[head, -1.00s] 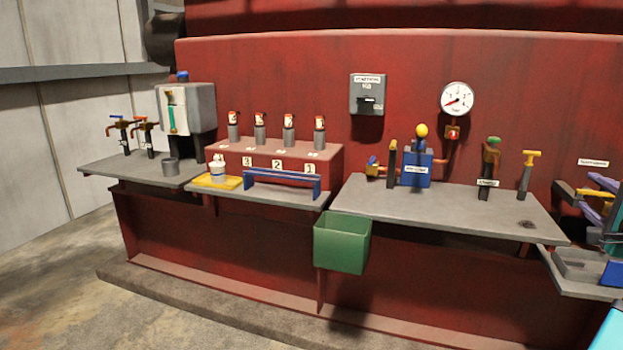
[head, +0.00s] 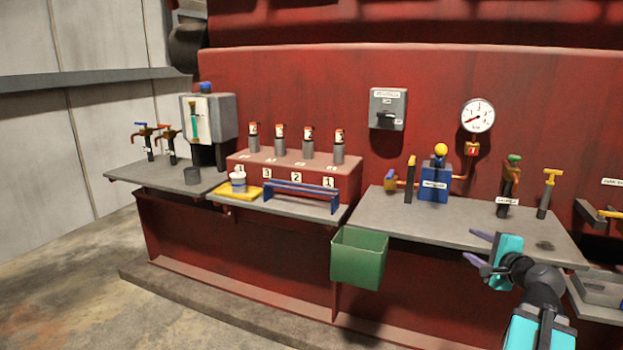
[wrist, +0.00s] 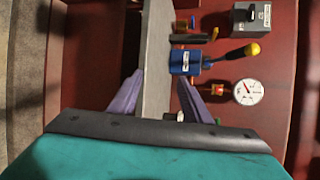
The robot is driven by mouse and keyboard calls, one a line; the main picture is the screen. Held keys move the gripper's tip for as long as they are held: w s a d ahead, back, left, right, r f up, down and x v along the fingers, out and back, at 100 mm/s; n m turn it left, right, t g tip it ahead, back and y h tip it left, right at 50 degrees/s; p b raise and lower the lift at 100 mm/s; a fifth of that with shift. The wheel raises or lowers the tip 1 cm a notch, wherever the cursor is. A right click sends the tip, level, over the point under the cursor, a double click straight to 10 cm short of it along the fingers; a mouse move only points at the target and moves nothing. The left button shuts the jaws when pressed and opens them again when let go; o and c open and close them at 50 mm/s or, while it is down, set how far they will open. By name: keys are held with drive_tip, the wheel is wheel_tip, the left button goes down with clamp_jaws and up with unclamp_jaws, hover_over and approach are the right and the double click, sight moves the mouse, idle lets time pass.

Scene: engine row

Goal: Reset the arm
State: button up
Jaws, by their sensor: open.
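My gripper (head: 479,250) is in the lower right of the head view, in front of the right grey bench (head: 400,222) near its front edge. Its two purple fingers are apart with nothing between them. In the wrist view, my gripper (wrist: 158,95) shows its fingers spread, with the bench edge (wrist: 155,60) in the background between them. The wrist picture is turned on its side. My arm is teal and black and comes up from the bottom right of the head view.
A green bin (head: 358,258) hangs at the bench front, left of my gripper. A blue pump block (head: 434,184) with a yellow knob, a green-topped valve (head: 509,180) and a yellow-handled valve (head: 547,192) stand on the bench. A gauge (head: 477,116) and switch box (head: 387,109) are on the red wall.

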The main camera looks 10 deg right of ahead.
drive_tip(key=w+a+f+n+g+y+p, duration=0.25)
drive_tip(key=w+a+f, duration=0.35)
drive_tip(key=a+f, duration=0.35)
drive_tip(key=s+a+f+n+g+y+p, duration=0.2)
drive_tip(key=a+f+n+g+p, duration=0.1)
drive_tip(key=a+f, duration=1)
drive_tip(key=s+a+f+n+g+y+p, duration=0.1)
drive_tip(key=a+f+n+g+y+p, duration=0.2)
drive_tip(key=a+f, duration=1)
drive_tip(key=s+a+f+n+g+p, duration=0.1)
drive_tip(key=s+a+f+n+g, duration=0.25)
drive_tip(key=s+a+f, duration=0.45)
drive_tip(key=s+a+f+n+g+p, duration=0.2)
drive_tip(key=s+a+f+g, duration=0.3)
drive_tip(key=s, duration=0.5)
drive_tip(key=s+d+f+n+g+h, duration=0.1)
drive_tip(key=s+n+h, duration=0.1)
drive_tip(key=s+n, duration=0.2)
drive_tip(key=s+d+f+n+g+h, duration=0.1)
drive_tip(key=s+n, duration=0.3)
drive_tip(key=s, duration=0.7)
drive_tip(key=shift+d+f+g+h, duration=0.2)
drive_tip(key=shift+d+g+h, duration=0.4)
drive_tip(key=shift+d+h, duration=0.25)
